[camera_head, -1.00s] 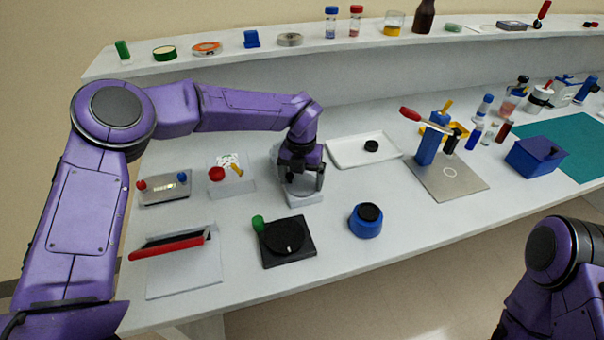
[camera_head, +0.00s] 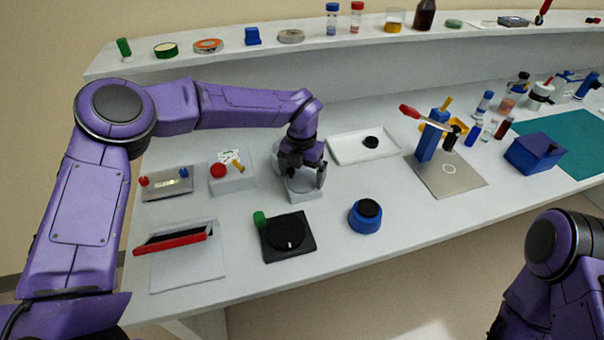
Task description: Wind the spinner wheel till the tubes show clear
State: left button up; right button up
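A black square plate bears a round black disc (camera_head: 288,234) with a white mark; a green knob (camera_head: 259,218) stands at its left corner. This looks like a wheel with a handle, but I cannot tell for sure that it is the spinner. My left gripper (camera_head: 304,181) points down over a pale grey device (camera_head: 306,193) behind the plate. Its fingers are apart, and they and the wrist hide much of the device. I cannot tell whether they touch it. Tubes (camera_head: 484,104) stand at the right back, too small to judge their contents. My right gripper is out of view.
A blue jar with a black top (camera_head: 366,217) stands right of the plate. A white tray (camera_head: 346,147) and a blue lever press (camera_head: 430,142) stand behind. The counter's front edge is close; bare counter lies between plate and jar.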

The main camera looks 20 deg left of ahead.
aim_at(302, 180)
pick_arm(q)
notch_tip(302, 180, up, 10)
jog(key=b, duration=0.1)
jog(key=shift+r+b, duration=0.25)
jog(key=shift+b, duration=0.15)
